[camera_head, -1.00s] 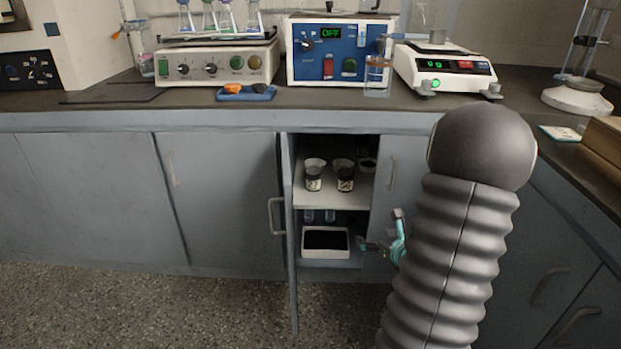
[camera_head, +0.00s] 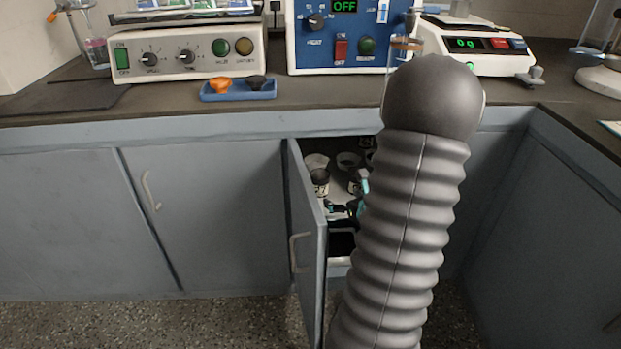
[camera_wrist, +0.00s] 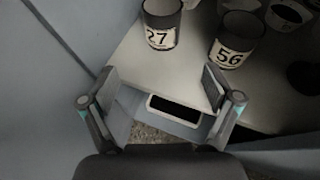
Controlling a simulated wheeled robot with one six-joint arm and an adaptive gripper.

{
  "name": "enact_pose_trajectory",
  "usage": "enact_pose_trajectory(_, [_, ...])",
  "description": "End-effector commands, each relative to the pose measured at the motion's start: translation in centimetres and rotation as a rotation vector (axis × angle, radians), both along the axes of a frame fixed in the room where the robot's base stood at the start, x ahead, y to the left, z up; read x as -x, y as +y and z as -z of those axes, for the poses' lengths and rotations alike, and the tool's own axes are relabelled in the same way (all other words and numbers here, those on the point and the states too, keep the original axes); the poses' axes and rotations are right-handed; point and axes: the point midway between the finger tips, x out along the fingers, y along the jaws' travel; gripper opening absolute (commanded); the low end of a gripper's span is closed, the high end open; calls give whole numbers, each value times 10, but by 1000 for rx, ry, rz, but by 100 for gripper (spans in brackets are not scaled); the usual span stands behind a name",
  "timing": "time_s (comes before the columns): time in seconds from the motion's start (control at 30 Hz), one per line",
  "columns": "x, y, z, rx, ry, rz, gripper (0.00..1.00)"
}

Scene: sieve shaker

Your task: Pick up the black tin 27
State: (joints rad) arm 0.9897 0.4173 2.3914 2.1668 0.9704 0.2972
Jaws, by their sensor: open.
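The black tin 27 (camera_wrist: 161,24) stands upright on the cabinet's upper shelf (camera_wrist: 142,62), its label facing my wrist camera. In the head view the tin (camera_head: 320,178) shows inside the open cabinet, at the left of the shelf. My gripper (camera_wrist: 160,95) is open and empty, in front of the shelf edge, with the tin ahead of it and apart from the fingers. In the head view my gripper (camera_head: 352,208) is partly hidden behind my arm.
Tin 56 (camera_wrist: 237,40) stands right of tin 27, with more containers (camera_wrist: 285,14) behind. A white tray (camera_wrist: 174,110) with dark contents lies below. The open cabinet door (camera_head: 308,245) is close on the left. The counter edge (camera_head: 200,128) runs above.

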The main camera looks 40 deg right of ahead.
Motion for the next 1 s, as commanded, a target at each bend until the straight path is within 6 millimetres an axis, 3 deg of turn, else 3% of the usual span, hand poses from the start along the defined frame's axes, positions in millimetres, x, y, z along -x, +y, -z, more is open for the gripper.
enact_pose_trajectory(0.5, [-68, -12, 30, 0, 1, 0, 89])
enact_pose_trajectory(0.77, [-82, -14, 37, -1, 1, -1, 89])
enact_pose_trajectory(1.0, [-109, -21, 53, -1, 0, -2, 89])
